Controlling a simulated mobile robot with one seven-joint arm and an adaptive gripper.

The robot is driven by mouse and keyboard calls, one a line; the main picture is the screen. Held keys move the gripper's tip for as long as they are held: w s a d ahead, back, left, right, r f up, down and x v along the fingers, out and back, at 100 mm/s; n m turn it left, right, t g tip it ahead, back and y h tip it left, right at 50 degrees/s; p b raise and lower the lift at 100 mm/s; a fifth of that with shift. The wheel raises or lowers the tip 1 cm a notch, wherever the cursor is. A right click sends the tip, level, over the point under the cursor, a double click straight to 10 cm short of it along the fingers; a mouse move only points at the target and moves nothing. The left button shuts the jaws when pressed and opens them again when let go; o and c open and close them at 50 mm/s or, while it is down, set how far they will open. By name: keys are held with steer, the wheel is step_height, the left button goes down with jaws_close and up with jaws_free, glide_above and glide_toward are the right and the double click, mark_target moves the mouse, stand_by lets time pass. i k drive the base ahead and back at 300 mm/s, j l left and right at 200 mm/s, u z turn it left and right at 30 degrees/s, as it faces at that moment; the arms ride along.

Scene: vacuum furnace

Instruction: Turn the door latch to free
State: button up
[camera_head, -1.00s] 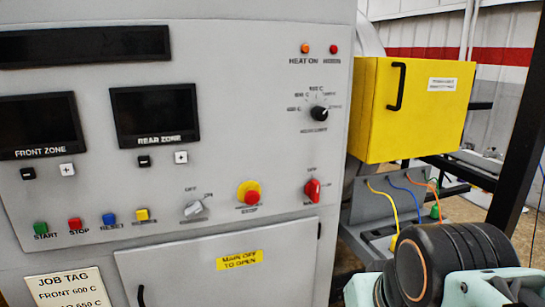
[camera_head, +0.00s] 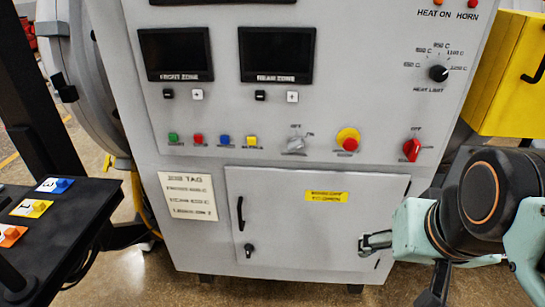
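The lower cabinet door (camera_head: 290,225) is closed in the grey panel. Its small dark latch (camera_head: 249,249) sits near the door's left edge, below a black bar handle (camera_head: 240,214). The way the latch points is too small to read. My gripper (camera_head: 366,244) is at the right side of the door, well right of the latch and near its height.
A yellow label (camera_head: 326,196) is on the door. The red main switch (camera_head: 412,150) and red stop button (camera_head: 348,142) are above. A black table (camera_head: 50,240) with coloured number cards stands at left. A yellow box (camera_head: 505,75) is at upper right. Floor shows before the cabinet.

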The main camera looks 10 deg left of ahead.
mark_target(249, 248)
steer(key=u, duration=1)
steer(key=k+j+z, duration=0.2)
steer(key=j+z, duration=0.15)
steer(key=j, duration=0.25)
steer(key=i+l+z, duration=0.1)
steer(key=z, duration=0.25)
steer(key=i+l+z, duration=0.1)
steer(key=l+z, duration=0.25)
steer(key=i+z, duration=0.1)
steer(key=z, duration=0.25)
steer(key=j+u, duration=0.25)
steer(key=i+j+u, duration=0.2)
steer(key=j, duration=0.2)
steer(key=i+j+u, duration=0.1)
steer(key=j+u, duration=0.15)
